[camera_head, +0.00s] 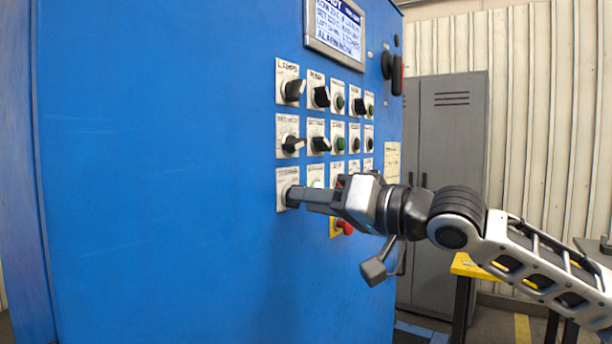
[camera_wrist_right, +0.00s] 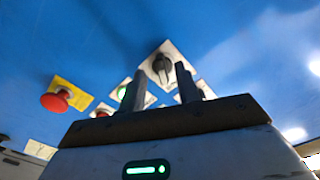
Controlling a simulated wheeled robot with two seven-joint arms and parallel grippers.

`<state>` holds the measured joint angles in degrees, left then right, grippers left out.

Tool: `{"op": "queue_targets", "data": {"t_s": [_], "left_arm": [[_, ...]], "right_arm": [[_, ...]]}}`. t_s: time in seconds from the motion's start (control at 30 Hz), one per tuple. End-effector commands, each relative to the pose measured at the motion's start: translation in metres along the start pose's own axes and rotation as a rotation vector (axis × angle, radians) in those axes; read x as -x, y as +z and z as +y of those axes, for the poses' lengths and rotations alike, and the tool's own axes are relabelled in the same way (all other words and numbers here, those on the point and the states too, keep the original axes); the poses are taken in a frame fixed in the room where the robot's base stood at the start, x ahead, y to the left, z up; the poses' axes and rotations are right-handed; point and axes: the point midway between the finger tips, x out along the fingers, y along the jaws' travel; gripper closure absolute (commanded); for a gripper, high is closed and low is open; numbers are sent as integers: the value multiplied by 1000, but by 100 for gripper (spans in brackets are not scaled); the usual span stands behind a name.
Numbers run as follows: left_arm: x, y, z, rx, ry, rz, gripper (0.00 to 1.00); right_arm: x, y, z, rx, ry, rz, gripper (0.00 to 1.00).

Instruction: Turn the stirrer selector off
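The stirrer selector is a black knob on a white label plate (camera_head: 282,182), at the bottom left of the button panel in the head view; its lettering is too blurred to read surely. My right gripper (camera_head: 293,196) reaches it from the right and hides most of the knob. In the right wrist view the black selector knob (camera_wrist_right: 161,66) shows on its white plate. The fingers of my right gripper (camera_wrist_right: 159,78) stand apart with the knob seen between their tips. I cannot tell whether they touch it. My left gripper is not in view.
The blue cabinet (camera_head: 160,170) carries rows of other selectors and buttons close above and beside the gripper. A red emergency stop (camera_head: 346,228) on yellow sits just below my right gripper. A screen (camera_head: 337,30) is above. A grey locker (camera_head: 450,150) stands behind at right.

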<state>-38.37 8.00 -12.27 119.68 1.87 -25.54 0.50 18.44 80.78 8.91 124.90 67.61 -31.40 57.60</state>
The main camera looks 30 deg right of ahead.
Motion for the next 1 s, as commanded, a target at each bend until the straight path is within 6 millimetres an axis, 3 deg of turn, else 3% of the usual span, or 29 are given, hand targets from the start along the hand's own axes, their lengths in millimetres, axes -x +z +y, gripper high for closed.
{"op": "queue_targets", "data": {"t_s": [0.23,0.6,0.7,0.73,1.0], "left_arm": [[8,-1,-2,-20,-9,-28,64],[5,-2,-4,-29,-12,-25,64],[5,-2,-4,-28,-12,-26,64],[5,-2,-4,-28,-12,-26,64],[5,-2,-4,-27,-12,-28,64]], "right_arm": [[-13,-2,-4,1,-5,-1,67],[-16,1,-3,3,-5,-2,67],[-16,2,-3,3,-5,-2,95],[-16,2,-3,3,-5,-2,100],[-16,2,-2,12,-5,-3,100]]}}
